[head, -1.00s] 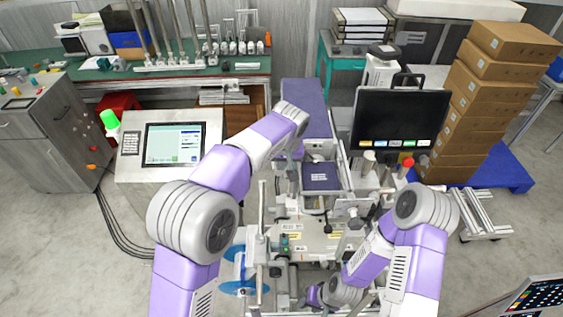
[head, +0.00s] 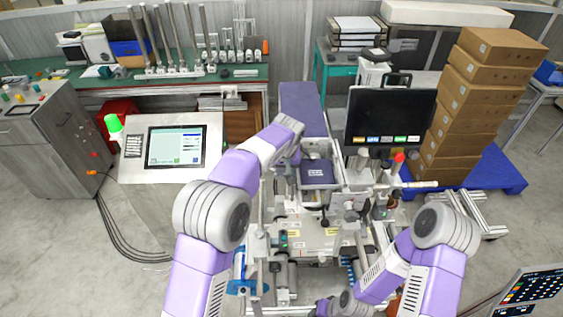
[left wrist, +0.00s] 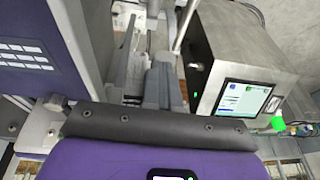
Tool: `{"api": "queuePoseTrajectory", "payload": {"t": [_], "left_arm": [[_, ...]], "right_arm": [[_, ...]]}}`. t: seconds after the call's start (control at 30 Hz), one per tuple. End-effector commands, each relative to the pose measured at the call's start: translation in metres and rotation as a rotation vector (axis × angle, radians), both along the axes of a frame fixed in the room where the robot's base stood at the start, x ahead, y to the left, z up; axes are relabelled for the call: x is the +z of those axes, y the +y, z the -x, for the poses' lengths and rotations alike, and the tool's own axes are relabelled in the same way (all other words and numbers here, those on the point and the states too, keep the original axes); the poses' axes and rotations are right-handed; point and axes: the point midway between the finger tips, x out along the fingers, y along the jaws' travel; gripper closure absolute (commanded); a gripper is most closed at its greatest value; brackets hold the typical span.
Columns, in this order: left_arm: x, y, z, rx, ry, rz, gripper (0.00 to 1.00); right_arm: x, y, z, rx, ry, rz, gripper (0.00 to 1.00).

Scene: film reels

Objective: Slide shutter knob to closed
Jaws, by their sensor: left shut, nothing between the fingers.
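I cannot tell for certain which part is the shutter knob. A small black knob (head: 325,222) stands upright on the pale machine (head: 310,240) in the middle of the head view. My left arm reaches over the machine's left side, and its wrist largely hides the gripper there. In the left wrist view my left gripper (left wrist: 160,80) is shut and empty, its grey fingers together. No knob shows between them. A dark purple panel (left wrist: 35,50) lies to their left. My right arm bends down at the lower right of the head view; its fingers are not visible.
A control cabinet with a touch screen (head: 176,146) stands left of the machine. A black monitor (head: 390,118) and a red-topped post (head: 398,160) are on its right. Stacked cardboard boxes (head: 470,110) stand behind right. Open floor lies at left.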

Motion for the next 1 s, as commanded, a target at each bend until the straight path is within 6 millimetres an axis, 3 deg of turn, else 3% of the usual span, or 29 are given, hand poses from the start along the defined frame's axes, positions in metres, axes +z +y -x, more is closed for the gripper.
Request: {"api": "queuePoseTrajectory", "payload": {"t": [0.33, 0.43, 0.7, 1.0], "left_arm": [[0.048, -0.003, 0.002, 0.01, -0.001, 0.002, 1.0], [0.067, -0.007, 0.009, 0.008, -0.008, 0.006, 1.0], [0.118, -0.012, 0.025, 0.008, -0.002, 0.004, 1.0], [0.136, -0.014, 0.031, 0.009, 0.0, 0.003, 1.0]], "right_arm": [[0.039, 0.0, 0.0, 0.0, 0.0, 0.0, 0.64], [0.028, 0.0, 0.0, 0.0, 0.0, 0.0, 0.64], [0.025, 0.0, 0.0, 0.0, 0.0, 0.0, 0.64], [0.025, 0.0, 0.0, 0.0, 0.0, 0.0, 0.64]]}}
